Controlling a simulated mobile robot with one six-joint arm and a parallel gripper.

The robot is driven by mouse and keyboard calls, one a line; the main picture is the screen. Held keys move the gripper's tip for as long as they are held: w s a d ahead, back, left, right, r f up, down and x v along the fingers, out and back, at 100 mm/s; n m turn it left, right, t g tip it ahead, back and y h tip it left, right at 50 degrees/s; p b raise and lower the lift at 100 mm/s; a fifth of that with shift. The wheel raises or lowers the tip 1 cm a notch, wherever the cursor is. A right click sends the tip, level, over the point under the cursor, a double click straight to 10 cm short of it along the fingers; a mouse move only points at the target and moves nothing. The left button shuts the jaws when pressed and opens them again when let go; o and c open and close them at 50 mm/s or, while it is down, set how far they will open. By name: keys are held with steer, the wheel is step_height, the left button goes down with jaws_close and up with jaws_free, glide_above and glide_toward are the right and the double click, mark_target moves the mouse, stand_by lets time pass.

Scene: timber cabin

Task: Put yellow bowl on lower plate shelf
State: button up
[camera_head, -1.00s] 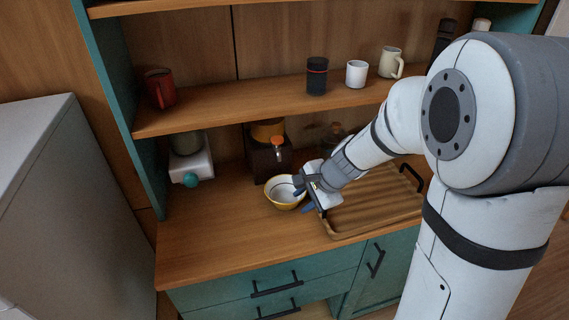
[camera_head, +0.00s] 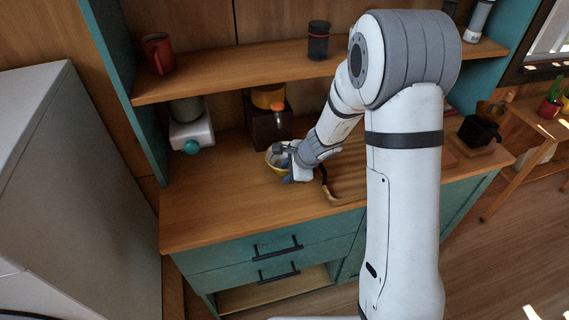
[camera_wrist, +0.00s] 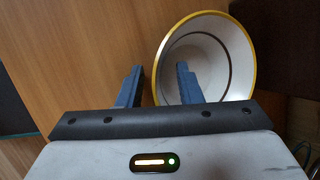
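The yellow bowl (camera_head: 271,159), white inside with a yellow rim, stands on the wooden counter, partly hidden by my gripper (camera_head: 287,177). In the wrist view the bowl (camera_wrist: 226,55) is at the upper right. My gripper (camera_wrist: 158,78) is open there. One finger overlaps the bowl's inside and the other is outside, with the near rim between them; I cannot tell whether they touch it. A wooden shelf (camera_head: 225,83) runs above the counter, and an open compartment (camera_head: 275,291) lies under the drawers. I cannot tell which is the lower plate shelf.
A red mug (camera_head: 158,52) and a dark canister (camera_head: 319,40) stand on the shelf. A white appliance (camera_head: 191,132) and a dark machine (camera_head: 268,125) stand behind the bowl. A tray (camera_head: 346,184) lies to its right, largely hidden by my arm. The counter's left front is clear.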

steer(key=shift+c, duration=0.4)
jaws_close()
stand_by(0.4)
steer(key=shift+s+d+r, duration=0.1)
steer(key=shift+s+r, duration=0.15)
steer(key=shift+r, duration=0.15)
step_height(320, 180, up, 7)
steer(key=shift+f+p, duration=0.1)
steer(key=shift+p, duration=0.9)
steer(key=s+d+b, duration=0.2)
steer(key=s+b, duration=0.3)
steer(key=s, duration=0.4)
steer(key=s+d+b, duration=0.3)
steer(key=s+b, duration=0.2)
steer(key=s, duration=0.4)
steer(key=shift+s+d+f, duration=0.15)
steer(key=shift+s+f, duration=0.15)
steer(key=shift+f, duration=0.15)
